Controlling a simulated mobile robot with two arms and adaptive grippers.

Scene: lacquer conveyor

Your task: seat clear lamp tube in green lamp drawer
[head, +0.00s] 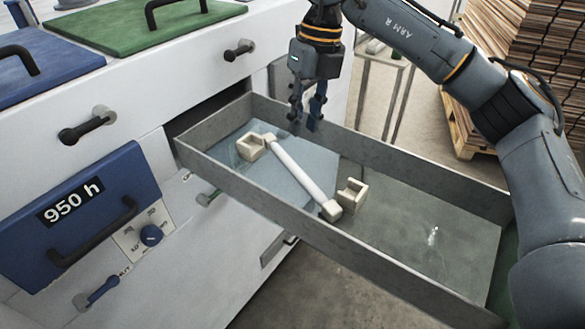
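The open lamp drawer (400,170) is a long grey tray pulled out of the white machine; a bit of green shows at its outer end (508,250), partly hidden by my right arm. The lamp tube (300,170), whitish with cream end caps, lies slantwise inside. Its far end is beside one cream holder (250,148), its near end beside the other holder (351,195). I cannot tell whether either end touches its holder. My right gripper (306,112) hangs above the drawer's back wall, fingers down, apart and empty, clear of the tube. My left gripper is not in view.
A blue panel marked 950 h (85,215) with a black handle stands out at left. Black handles stick out of the machine front. Green (140,22) and blue (40,65) lids are on top. Stacked boards (530,60) sit on a pallet at right. The drawer's outer half is bare.

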